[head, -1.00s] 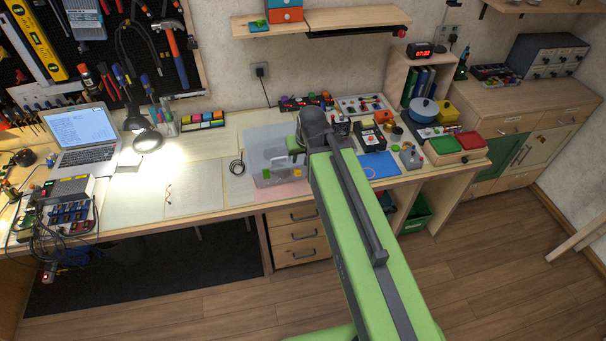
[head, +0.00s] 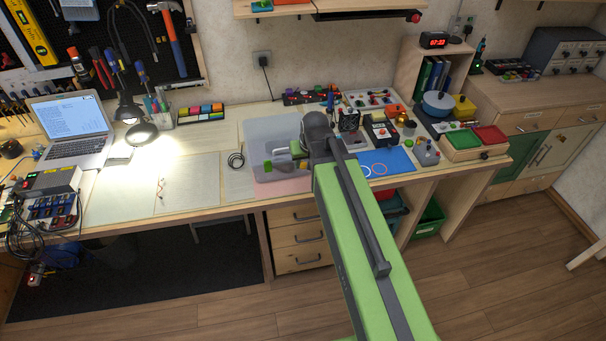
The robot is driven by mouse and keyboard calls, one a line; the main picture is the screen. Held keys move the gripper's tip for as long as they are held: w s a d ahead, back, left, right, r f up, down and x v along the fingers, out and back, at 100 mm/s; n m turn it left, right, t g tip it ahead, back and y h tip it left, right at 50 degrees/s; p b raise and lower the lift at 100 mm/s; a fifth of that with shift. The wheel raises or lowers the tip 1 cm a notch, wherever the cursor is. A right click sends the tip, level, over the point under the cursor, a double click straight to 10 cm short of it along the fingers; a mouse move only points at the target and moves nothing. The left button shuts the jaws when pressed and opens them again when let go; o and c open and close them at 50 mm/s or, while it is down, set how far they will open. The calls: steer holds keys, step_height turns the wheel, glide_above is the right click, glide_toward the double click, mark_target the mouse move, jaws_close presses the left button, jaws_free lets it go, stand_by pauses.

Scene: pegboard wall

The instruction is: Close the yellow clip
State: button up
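A clear box sits on the pale mat (head: 262,128) on the workbench, largely covered by my arm's end. A small green clip (head: 268,164) shows at its left. A small yellow patch, likely the yellow clip (head: 303,164), shows at its right, beside my arm; I cannot tell whether it is open or shut. My gripper (head: 288,162) is low over the box, between the green and yellow spots. Its fingers are too small and too hidden to read, and I cannot tell whether it touches the clip.
A blue mat (head: 390,161) and several small devices stand to the right. The laptop (head: 72,130) and lamp (head: 141,134) are at the left. Paper sheets (head: 188,182) cover the bench between. A shelf (head: 350,8) hangs above.

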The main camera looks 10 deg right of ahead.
mark_target(304, 167)
steer(key=b+x, duration=0.1)
steer(key=x, duration=0.2)
steer(key=shift+w+f+b, duration=0.1)
steer(key=shift+f+b, duration=0.15)
steer(key=shift+b, duration=0.1)
steer(key=shift+r, duration=0.1)
jaws_close()
